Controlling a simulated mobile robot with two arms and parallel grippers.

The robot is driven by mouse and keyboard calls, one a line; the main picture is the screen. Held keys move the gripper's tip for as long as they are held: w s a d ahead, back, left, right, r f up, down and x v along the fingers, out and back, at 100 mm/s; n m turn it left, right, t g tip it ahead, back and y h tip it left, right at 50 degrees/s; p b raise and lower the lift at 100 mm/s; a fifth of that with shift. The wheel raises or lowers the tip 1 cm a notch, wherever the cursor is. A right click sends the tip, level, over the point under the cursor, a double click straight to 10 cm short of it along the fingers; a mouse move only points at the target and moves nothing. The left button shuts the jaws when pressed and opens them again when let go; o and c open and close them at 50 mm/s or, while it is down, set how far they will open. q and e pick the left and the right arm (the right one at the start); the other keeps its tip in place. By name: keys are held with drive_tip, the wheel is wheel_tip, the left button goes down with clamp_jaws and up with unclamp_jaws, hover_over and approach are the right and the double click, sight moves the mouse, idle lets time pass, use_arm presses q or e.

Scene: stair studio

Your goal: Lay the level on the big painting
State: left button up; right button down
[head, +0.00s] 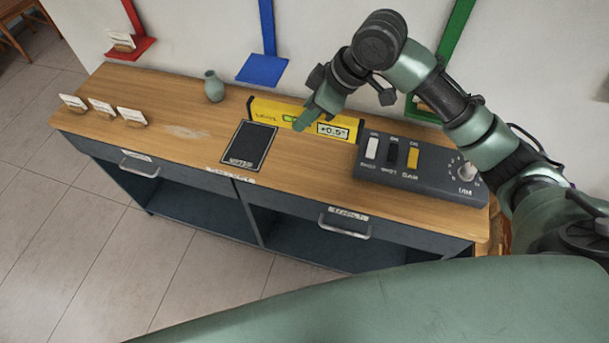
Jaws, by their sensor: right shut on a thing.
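The yellow level (270,111) is near the back of the wooden cabinet top, with a green vial window and a small display reading about +0.5°. My right gripper (308,117) comes in from the right and is shut on the middle of the level. The fingers hide part of it, and I cannot tell whether the level touches the cabinet top. I see no painting that I can identify. My left gripper is not in view.
On the cabinet top (190,130) are a black white-bordered panel (249,146), a grey switch box (430,179), a small green vase (214,86) and several cards (103,106). Red (131,49), blue (263,69) and green stands (455,32) are behind.

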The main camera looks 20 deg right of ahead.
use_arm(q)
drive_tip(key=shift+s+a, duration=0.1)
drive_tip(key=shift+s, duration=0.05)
